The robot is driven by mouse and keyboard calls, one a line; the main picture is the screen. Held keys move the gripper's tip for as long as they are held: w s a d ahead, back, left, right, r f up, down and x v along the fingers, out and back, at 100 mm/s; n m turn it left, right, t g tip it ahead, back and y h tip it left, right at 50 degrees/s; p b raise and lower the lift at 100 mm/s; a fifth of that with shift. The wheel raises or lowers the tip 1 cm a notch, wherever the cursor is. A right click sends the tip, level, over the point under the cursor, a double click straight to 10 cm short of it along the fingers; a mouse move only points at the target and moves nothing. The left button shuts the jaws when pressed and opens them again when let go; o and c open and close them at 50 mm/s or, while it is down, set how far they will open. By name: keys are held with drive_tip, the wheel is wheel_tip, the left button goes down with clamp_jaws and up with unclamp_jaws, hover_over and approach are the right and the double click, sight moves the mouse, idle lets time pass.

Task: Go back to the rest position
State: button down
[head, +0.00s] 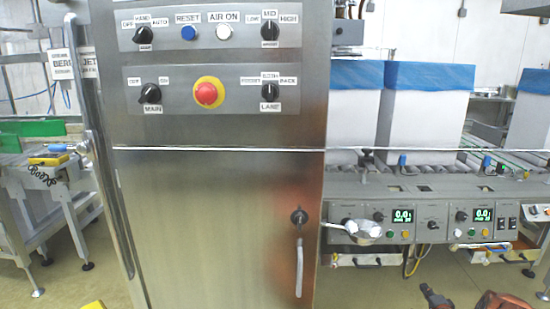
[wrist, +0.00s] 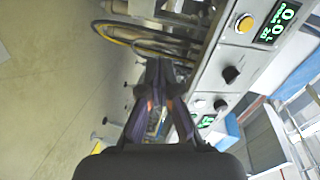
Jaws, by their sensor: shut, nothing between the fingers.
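My gripper (wrist: 156,80) shows in the wrist view, with its dark fingers together and nothing between them. It is beside a grey control panel (wrist: 213,93) with knobs and buttons, and it appears apart from the panel. In the head view, the gripper itself cannot be made out. Orange parts show at the bottom right edge there, cut off by the frame.
A steel cabinet (head: 220,215) with a red emergency button (head: 206,94) stands close in front. White boxes with blue liners (head: 425,105) stand on rollers behind the panel row (head: 440,215).

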drive_tip(key=a+r+n+g+h+p, duration=0.1)
drive_tip(key=a+r+n+g+p, duration=0.2)
drive_tip(key=r, duration=0.8)
drive_tip(key=a+r+n+g+p, duration=0.2)
drive_tip(key=a+r+p, duration=0.35)
drive_tip(key=r, duration=0.55)
drive_tip(key=s+a+r+n+g+p, duration=0.2)
drive_tip(key=s+a+r+p, duration=0.2)
drive_tip(key=s+a+r, duration=0.3)
drive_tip(key=s+a+r+n+g+p, duration=0.1)
drive_tip(key=s+a+r+g+p, duration=0.35)
drive_tip(key=r, duration=0.55)
drive_tip(key=s+a+r+n+g+y+p, duration=0.1)
drive_tip(key=s+a+r, duration=0.5)
drive_tip(key=s, duration=0.7)
drive_tip(key=s+a+r+n+g+y+p, duration=0.1)
drive_tip(key=s+a+r+n+g+p, duration=0.2)
drive_tip(key=s, duration=1.1)
drive_tip(key=s+a+r+n+g+y+p, duration=0.1)
drive_tip(key=s+a+r+n+p, duration=0.3)
drive_tip(key=s+a+r+p, duration=0.4)
drive_tip(key=s+a+r+g, duration=0.1)
drive_tip(key=s+a+r, duration=0.1)
drive_tip(key=s, duration=0.3)
drive_tip(key=shift+s+a+n, duration=0.35)
drive_tip(key=shift+s+n, duration=0.05)
drive_tip(key=shift+r, duration=0.1)
